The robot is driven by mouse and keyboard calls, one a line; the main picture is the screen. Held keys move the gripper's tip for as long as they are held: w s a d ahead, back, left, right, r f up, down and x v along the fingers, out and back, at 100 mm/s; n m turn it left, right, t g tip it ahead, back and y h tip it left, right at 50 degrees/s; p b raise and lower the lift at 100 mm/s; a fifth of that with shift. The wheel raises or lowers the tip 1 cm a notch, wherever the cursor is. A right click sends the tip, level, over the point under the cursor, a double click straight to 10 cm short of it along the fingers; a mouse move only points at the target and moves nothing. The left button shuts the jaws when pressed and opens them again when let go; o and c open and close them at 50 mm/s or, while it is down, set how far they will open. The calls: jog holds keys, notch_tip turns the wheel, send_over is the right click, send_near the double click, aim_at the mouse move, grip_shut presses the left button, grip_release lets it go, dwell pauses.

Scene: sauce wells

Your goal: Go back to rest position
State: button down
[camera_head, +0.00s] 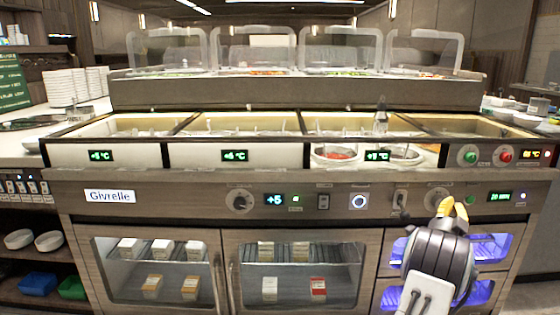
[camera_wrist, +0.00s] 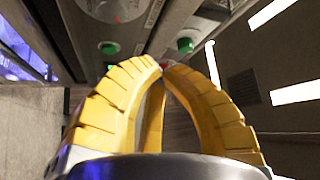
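My gripper (camera_head: 446,207) is at the lower right in the head view, in front of the counter's control panel. Its yellow fingers point up and away from me. In the wrist view the curved yellow fingers (camera_wrist: 162,70) come together at their tips. Nothing shows between them, so my gripper is shut and empty. My arm's dark and white wrist is below the fingers in the head view and hides part of the lit drawers.
The counter front (camera_head: 330,197) with knobs and displays stands close ahead. Sauce wells (camera_head: 240,122) lie on top, with a metal utensil (camera_head: 380,118) upright near a bowl of red sauce (camera_head: 335,154). Glass doors (camera_head: 290,265) are below. White plates (camera_head: 65,88) are stacked at left.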

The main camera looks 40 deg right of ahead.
jog(key=w+a+r+n+t+y+p, duration=0.2)
jog(key=w+a+r+n+y+p, duration=0.3)
jog(key=w+a+r+p, duration=0.45)
jog(key=w+a+r+n+t+y+p, duration=0.2)
jog(key=w+a+r+n+y+p, duration=0.25)
jog(key=w+a+r, duration=0.6)
jog(key=a+r+n+y+p, duration=0.1)
jog(key=a+n+y+p, duration=0.45)
jog(key=a, duration=1.05)
jog(key=s+a+r+n+g+y+p, duration=0.1)
jog(key=s+a+r+n+g+p, duration=0.25)
jog(key=a, duration=0.55)
jog(key=s+a+r+n+y+p, duration=0.1)
jog(key=s+a+r+y+p, duration=0.1)
jog(key=s+a+p, duration=0.45)
jog(key=s+a+r+n+g+y+p, duration=0.2)
jog(key=s+a+r+n+g+p, duration=0.2)
jog(key=s+a, duration=0.9)
jog(key=s+n+p, duration=0.2)
jog(key=n+p, duration=0.1)
jog(key=p, duration=0.2)
